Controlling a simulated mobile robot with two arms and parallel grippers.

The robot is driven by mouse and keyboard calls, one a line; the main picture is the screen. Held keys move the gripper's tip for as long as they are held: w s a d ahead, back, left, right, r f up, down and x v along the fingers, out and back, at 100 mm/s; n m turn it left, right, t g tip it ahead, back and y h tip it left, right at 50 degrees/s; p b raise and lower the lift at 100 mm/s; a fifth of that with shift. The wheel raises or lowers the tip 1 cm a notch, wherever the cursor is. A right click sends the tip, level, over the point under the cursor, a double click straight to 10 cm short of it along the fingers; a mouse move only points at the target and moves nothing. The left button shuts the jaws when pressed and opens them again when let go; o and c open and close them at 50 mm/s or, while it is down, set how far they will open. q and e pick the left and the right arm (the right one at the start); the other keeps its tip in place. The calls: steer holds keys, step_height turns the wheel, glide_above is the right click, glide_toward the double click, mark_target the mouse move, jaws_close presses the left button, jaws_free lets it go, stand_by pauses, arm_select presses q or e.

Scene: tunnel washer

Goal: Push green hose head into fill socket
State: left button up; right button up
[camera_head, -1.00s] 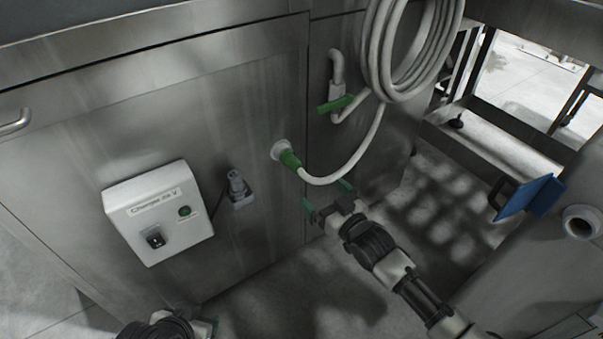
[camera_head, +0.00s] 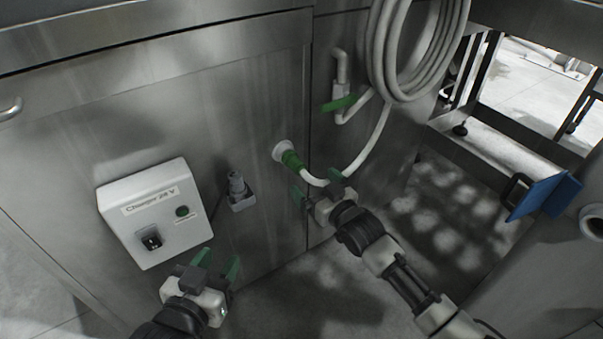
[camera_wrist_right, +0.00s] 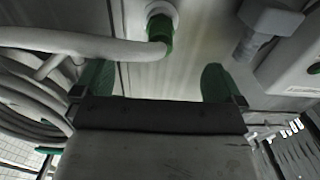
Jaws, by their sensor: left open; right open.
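The green hose head (camera_head: 292,160) sits at the white round fill socket (camera_head: 281,150) on the steel panel. The white hose (camera_head: 352,165) runs from it down and up to the right. In the right wrist view the green head (camera_wrist_right: 159,30) meets the socket's white ring (camera_wrist_right: 160,9); how deep it sits I cannot tell. My right gripper (camera_head: 318,190) is open just below the head, with the hose by its fingers. Its green fingertips (camera_wrist_right: 160,82) are wide apart, with nothing clearly between them. My left gripper (camera_head: 210,266) is open and empty, low in front of the panel.
A white charger box (camera_head: 154,213) and a grey plug connector (camera_head: 239,190) are on the panel left of the socket. A coiled hose (camera_head: 412,45) and a green-handled valve (camera_head: 340,103) are above right. A blue panel (camera_head: 545,197) stands at the right.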

mark_target(302, 172)
steer(key=shift+b+x, duration=0.85)
steer(key=shift+x, duration=0.4)
steer(key=b+x, duration=0.1)
steer(key=x, duration=0.1)
steer(key=shift+w+a+f+b, duration=0.1)
steer(key=shift+w+a+b, duration=0.1)
steer(key=shift+w+b, duration=0.1)
arm_select(q)
step_height(302, 172, up, 11)
steer(key=s+d+t+h, duration=0.1)
steer(key=s+t+h, duration=0.1)
steer(key=t, duration=0.8)
steer(key=shift+s+d+f+h, duration=0.15)
steer(key=shift+s+d+h, duration=0.05)
steer(key=shift+h, duration=0.4)
arm_select(e)
steer(key=shift+w+a, duration=0.25)
steer(key=shift+w, duration=0.1)
jaws_close()
arm_select(q)
steer(key=shift+w, duration=0.1)
